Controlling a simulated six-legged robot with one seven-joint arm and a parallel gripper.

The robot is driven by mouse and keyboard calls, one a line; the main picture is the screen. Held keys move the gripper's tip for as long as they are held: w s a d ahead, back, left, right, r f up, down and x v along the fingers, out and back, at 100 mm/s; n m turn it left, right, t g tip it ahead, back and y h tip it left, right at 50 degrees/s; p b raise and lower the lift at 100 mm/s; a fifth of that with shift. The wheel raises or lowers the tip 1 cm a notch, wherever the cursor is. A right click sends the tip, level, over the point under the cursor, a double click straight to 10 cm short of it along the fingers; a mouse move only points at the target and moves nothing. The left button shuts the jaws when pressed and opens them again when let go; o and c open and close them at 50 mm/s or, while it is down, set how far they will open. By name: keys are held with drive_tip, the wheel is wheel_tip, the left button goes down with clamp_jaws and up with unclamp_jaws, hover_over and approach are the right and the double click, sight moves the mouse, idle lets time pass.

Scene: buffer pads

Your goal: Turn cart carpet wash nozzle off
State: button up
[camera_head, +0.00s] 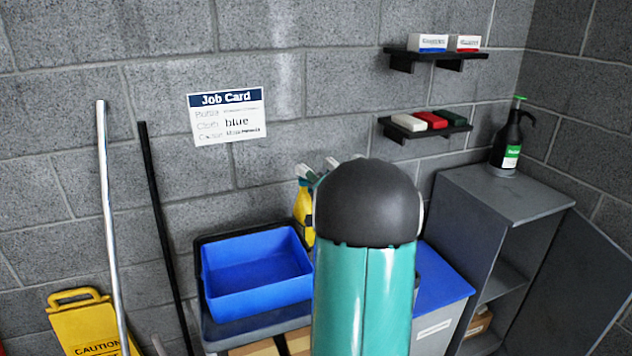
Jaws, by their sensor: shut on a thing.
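A cart stands against the wall with a blue tray (255,273) on top and a blue lid (443,277) on its right part. A yellow bottle (304,215) stands at the back of the cart, partly hidden. Teal and whitish spray heads (305,172) show above it; whether one is the carpet wash nozzle, and its setting, I cannot tell. My teal arm with its dark rounded top rises in front of the cart and covers its middle. My gripper is hidden behind the arm.
A job card (226,115) on the wall reads "blue". Two small shelves hold boxes (428,43) and coloured blocks (431,120). A black bottle with a green top (510,140) stands on a grey open cabinet (505,190). A yellow caution sign (85,325) and poles stand left.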

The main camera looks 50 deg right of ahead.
drive_tip(key=n, duration=1)
drive_tip(key=shift+n, duration=0.4)
drive_tip(key=o, duration=0.6)
drive_tip(key=shift+c, duration=0.2)
drive_tip(key=v, duration=0.7)
